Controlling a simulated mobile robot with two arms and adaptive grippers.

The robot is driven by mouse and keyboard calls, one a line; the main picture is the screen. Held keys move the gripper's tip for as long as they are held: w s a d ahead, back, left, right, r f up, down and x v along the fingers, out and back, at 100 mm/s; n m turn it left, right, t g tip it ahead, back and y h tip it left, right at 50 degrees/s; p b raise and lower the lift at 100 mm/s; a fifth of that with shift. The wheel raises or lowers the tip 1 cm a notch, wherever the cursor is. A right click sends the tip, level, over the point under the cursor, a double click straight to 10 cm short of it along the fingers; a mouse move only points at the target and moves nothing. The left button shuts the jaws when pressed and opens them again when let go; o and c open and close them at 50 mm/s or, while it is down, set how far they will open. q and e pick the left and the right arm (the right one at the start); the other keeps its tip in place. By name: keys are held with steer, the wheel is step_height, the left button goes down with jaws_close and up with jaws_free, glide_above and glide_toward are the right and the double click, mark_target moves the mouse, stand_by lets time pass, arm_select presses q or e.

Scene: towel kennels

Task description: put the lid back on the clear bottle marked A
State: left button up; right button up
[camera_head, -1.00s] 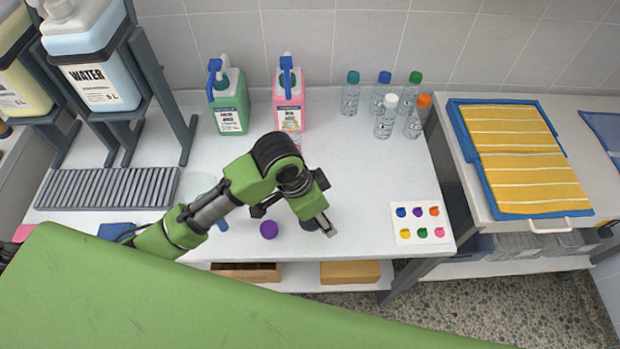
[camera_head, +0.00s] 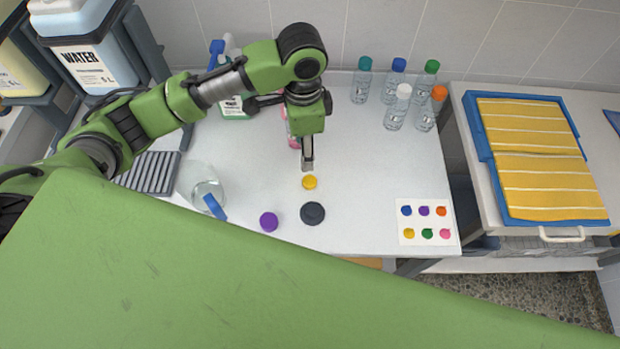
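My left gripper (camera_head: 307,166) points down over the middle of the table, with its fingertips just behind and above a small yellow lid (camera_head: 309,182). I cannot tell whether its fingers are parted. A purple lid (camera_head: 268,221) and a dark round disc (camera_head: 312,213) lie nearer the front edge. Several clear capped bottles stand at the back right, with teal (camera_head: 361,80), blue (camera_head: 394,82), green (camera_head: 425,83), white (camera_head: 398,108) and orange (camera_head: 431,109) caps. A pink item (camera_head: 292,133) is mostly hidden behind my gripper. No letter A is readable. My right gripper is not in view.
A card with coloured dots (camera_head: 427,222) lies front right. A blue tray (camera_head: 480,140) with yellow towels is further right. Table space right of my gripper is clear.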

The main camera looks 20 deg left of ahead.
arm_select(q)
glide_above(308, 181)
steer(key=f, duration=0.8)
steer(key=shift+a+p, duration=0.3)
steer(key=shift+p, duration=0.1)
steer(key=shift+f, duration=0.35)
steer(key=shift+f, duration=0.25)
steer(key=f, duration=0.1)
steer(key=f+p, duration=0.1)
steer(key=f, duration=0.2)
steer(key=shift+d+f, duration=0.3)
steer(key=shift+d, duration=0.05)
steer(key=c, duration=0.8)
